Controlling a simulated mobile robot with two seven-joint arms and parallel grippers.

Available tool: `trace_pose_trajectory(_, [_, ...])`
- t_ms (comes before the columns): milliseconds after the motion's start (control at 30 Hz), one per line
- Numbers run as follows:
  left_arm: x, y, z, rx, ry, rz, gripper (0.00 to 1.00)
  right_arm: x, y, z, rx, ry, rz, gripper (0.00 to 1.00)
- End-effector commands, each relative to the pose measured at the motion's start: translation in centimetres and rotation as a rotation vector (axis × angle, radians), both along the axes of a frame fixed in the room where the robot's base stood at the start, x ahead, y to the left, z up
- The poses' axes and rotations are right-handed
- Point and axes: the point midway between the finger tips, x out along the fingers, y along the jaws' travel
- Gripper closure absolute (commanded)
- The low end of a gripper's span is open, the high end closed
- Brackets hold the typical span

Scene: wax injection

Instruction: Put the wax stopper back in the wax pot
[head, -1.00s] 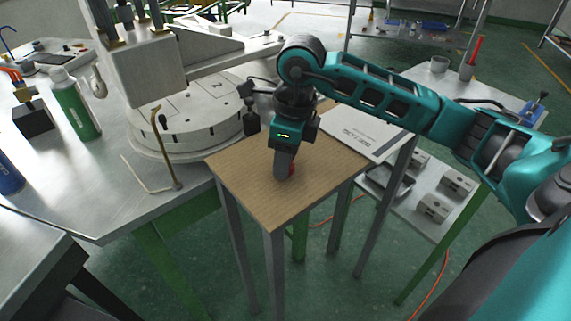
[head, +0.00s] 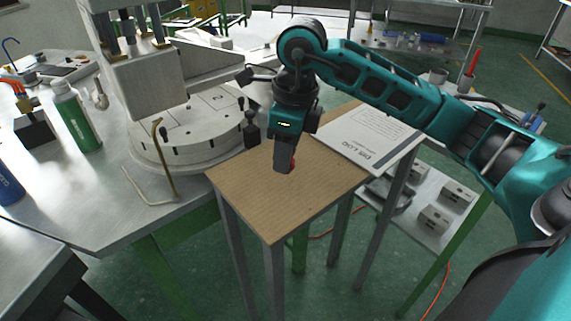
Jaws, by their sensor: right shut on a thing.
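My right gripper (head: 284,170) points down over the small wooden-topped table (head: 240,195). Its fingers are shut on a small red thing (head: 292,167), likely the wax stopper, which shows only at the right edge of the fingers. The rest of it is hidden behind them. I cannot clearly pick out the wax pot; a rounded metal part (head: 261,93) behind my right arm is partly covered. My left gripper is not in view.
The injection machine with a round, numbered table (head: 190,130) stands left of the wooden top. A bent brass rod (head: 165,160), a dark bottle (head: 251,130) and a green bottle (head: 76,118) are nearby. A printed folder (head: 365,137) lies behind right.

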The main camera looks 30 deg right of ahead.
Motion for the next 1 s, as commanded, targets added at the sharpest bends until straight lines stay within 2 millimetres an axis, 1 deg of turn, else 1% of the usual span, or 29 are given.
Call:
trace_pose_trajectory(33, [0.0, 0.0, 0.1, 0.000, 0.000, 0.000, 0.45, 0.1, 0.0, 1.7, 0.001, -0.009, 0.000, 0.93])
trace_pose_trajectory(200, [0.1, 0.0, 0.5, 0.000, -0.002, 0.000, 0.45, 0.1, 0.1, 7.7, 0.003, -0.011, 0.000, 0.93])
trace_pose_trajectory(300, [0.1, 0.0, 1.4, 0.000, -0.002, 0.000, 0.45, 0.1, 0.0, 10.6, -0.001, -0.008, -0.001, 0.93])
trace_pose_trajectory(467, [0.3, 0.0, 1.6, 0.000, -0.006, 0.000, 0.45, 0.0, 0.0, 13.0, -0.001, -0.006, -0.002, 0.93])
trace_pose_trajectory(633, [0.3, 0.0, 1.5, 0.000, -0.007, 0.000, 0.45, 0.0, 0.0, 14.6, 0.000, -0.003, -0.001, 0.93])
trace_pose_trajectory(800, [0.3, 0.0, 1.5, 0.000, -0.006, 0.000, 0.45, 0.0, 0.0, 15.4, 0.001, -0.001, -0.001, 0.93])
trace_pose_trajectory(1000, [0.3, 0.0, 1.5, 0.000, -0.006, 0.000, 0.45, 0.0, 0.0, 15.6, 0.000, 0.000, 0.003, 0.93])
